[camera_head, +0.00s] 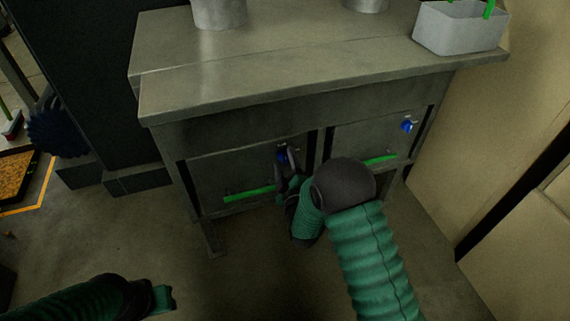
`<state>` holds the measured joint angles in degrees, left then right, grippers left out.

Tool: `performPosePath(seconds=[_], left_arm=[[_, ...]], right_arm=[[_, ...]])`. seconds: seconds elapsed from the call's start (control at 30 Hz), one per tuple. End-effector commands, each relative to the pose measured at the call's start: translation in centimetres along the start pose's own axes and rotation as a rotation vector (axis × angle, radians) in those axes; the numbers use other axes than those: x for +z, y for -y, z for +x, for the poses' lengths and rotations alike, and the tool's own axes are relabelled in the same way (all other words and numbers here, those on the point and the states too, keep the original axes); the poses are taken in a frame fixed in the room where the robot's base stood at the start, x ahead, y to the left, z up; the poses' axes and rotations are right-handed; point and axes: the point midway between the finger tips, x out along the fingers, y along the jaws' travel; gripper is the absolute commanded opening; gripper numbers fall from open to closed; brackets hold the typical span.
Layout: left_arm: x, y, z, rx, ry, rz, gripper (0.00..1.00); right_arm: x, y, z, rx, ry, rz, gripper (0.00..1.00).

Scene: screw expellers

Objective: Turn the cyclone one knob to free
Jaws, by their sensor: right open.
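A blue knob (282,157) is on the left front panel of the metal cabinet, near its upper right corner. A second blue knob (407,126) is on the right front panel. No label is readable, so I cannot tell from markings which is cyclone one. My right gripper (289,167) is open at the left knob, its dark fingers close to it and partly covering it. I cannot tell whether they touch it.
The cabinet top (290,70) carries metal cylinders (219,12) and a grey bin (459,27) with green handles. Green bars (249,194) run low on both front panels. A beige wall (500,150) stands close on the right. The floor in front is clear.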

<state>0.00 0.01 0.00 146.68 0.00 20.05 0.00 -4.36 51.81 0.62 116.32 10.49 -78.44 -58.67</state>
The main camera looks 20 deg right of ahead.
Motion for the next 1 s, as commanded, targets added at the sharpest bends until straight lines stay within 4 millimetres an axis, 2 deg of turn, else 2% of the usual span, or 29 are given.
performPosePath(seconds=[0.07, 0.5, 1.0], left_arm=[[-0.01, 0.0, -0.03, 0.0, 0.0, 0.0, 0.36], [-0.01, 0.0, -0.02, 0.0, 0.0, 0.0, 0.36], [0.0, 0.0, 0.0, 0.0, 0.0, 0.0, 0.36]], right_arm=[[-0.01, -0.01, -0.02, 0.0, 0.0, 0.0, 0.56], [-0.01, 0.11, -0.07, -0.002, 0.0, 0.001, 0.0], [-0.04, 0.3, -0.11, -0.006, -0.001, 0.001, 0.0]])
